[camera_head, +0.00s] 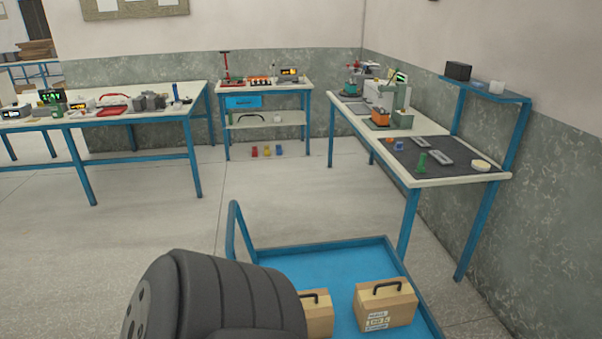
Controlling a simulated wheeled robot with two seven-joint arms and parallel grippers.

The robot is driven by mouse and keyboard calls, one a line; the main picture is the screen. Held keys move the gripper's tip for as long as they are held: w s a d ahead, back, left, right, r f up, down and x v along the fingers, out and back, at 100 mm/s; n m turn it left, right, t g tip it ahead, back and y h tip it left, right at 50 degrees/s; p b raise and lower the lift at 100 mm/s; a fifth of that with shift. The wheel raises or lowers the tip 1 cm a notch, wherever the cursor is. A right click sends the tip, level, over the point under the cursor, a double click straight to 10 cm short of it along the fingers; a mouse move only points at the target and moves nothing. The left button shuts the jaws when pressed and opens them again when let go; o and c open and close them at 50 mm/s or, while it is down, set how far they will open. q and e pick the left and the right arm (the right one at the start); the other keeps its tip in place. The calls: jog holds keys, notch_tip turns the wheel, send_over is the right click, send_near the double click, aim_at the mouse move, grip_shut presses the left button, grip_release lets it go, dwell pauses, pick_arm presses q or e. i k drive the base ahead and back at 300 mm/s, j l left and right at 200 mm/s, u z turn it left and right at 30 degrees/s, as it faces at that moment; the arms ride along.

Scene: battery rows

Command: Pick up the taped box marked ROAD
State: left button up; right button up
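Two tan boxes with black carry handles stand on a blue cart tray (335,258) in the foreground. The right box (398,311) shows in full and has a white label with dark lettering on its front. The lettering is too small to read surely. The left box (319,314) is partly hidden, with only its right part and handle showing, and no label of it is visible. Neither of my grippers is in view.
The cart has a blue upright handle (233,232) at its left. A workbench with a dark mat (436,172) stands behind it at the right, below a blue shelf (488,92). Two cluttered benches stand at the back. The floor (130,225) between is clear.

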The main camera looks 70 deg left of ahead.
aim_at(317, 304)
jog(key=l+u, duration=0.1)
jog(key=u, duration=0.35)
jog(key=l+u, duration=0.1)
jog(key=u, duration=0.4)
jog(key=l+u, duration=0.1)
jog(key=u, duration=0.35)
jog(key=k+u, duration=0.1)
jog(key=u, duration=0.4)
jog(key=k+l+u, duration=0.15)
jog(key=k+l, duration=0.05)
jog(key=k, duration=0.1)
